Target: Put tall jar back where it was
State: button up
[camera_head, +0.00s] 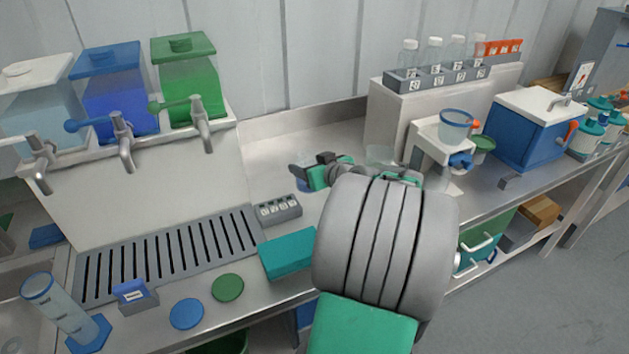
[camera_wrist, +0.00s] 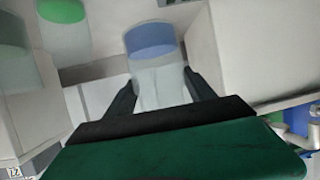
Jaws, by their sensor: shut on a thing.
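My gripper (camera_wrist: 161,92) is shut on a clear jar with a blue end (camera_wrist: 152,42), one finger on each side of it. The wrist view shows its clear wall between the fingers. In the head view my gripper (camera_head: 310,172) is over the counter left of the white block, and a bit of blue (camera_head: 303,185) shows by the fingers. My arm hides most of the jar there, and I cannot tell whether it touches the counter. Another clear vessel (camera_head: 380,156) stands partly behind my wrist.
A teal box (camera_head: 288,254) and a small labelled block (camera_head: 277,208) lie left of my arm. A drain grate (camera_head: 170,252) sits under the taps. The white block (camera_head: 390,118) carries a rack of bottles (camera_head: 437,76). A tall cylinder (camera_head: 58,305) stands front left.

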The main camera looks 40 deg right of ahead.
jog(key=w+d+f, duration=0.1)
jog(key=f, duration=0.1)
jog(key=w+d+f+p, duration=0.1)
jog(key=f, duration=0.2)
jog(key=d+f, duration=0.2)
jog(key=f, duration=0.1)
jog(key=shift+w+d+f, duration=0.1)
jog(key=shift+w+f, duration=0.15)
jog(key=shift+w, duration=0.15)
jog(key=shift+f, duration=0.45)
jog(key=o, duration=1.4)
jog(key=shift+c, duration=0.2)
jog(key=shift+r, duration=0.25)
jog(key=b+v, duration=0.1)
jog(key=v, duration=1.1)
